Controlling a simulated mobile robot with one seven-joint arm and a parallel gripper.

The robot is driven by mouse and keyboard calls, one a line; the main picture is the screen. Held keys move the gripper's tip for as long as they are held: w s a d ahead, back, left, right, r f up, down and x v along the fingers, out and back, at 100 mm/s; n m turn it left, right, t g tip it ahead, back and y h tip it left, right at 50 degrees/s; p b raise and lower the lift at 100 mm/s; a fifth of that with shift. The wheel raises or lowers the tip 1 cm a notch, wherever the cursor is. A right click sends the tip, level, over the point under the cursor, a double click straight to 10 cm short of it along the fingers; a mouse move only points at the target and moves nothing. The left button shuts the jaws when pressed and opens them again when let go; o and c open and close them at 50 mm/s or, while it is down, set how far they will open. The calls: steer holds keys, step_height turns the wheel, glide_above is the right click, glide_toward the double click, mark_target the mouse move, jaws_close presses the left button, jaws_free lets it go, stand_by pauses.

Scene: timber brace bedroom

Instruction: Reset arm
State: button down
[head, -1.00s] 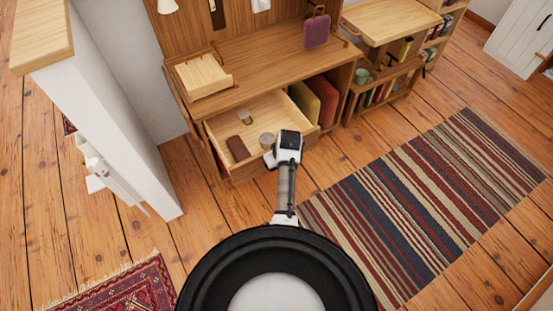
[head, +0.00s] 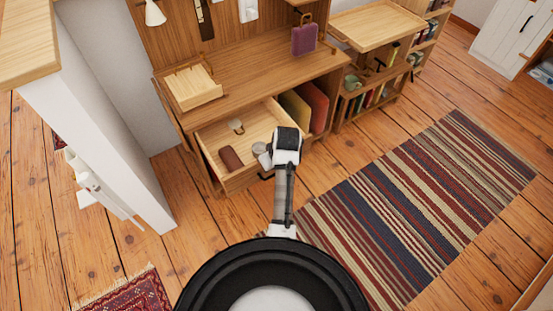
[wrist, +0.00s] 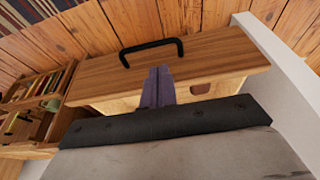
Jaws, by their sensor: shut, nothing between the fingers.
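My arm (head: 284,180) reaches out from my base toward the open desk drawer (head: 215,155). Its end is by the drawer's front right side in the head view, where the fingers are hard to make out. In the wrist view my gripper (wrist: 158,72) shows as two narrow fingers pressed together, with nothing between them. They lie in front of the wooden drawer front (wrist: 210,57), near its black handle (wrist: 150,50). I cannot tell whether they touch it.
The drawer holds a brown case (head: 230,158) and a small round item. A purple bag (head: 304,40) and wooden tray (head: 195,88) stand on the desk (head: 250,75). A white wall end (head: 105,150) is at left. A striped rug (head: 420,200) covers open floor at right.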

steer(key=a+v, duration=0.1)
steer(key=v, duration=0.5)
steer(key=shift+d+r, duration=0.15)
steer(key=shift+d, duration=0.35)
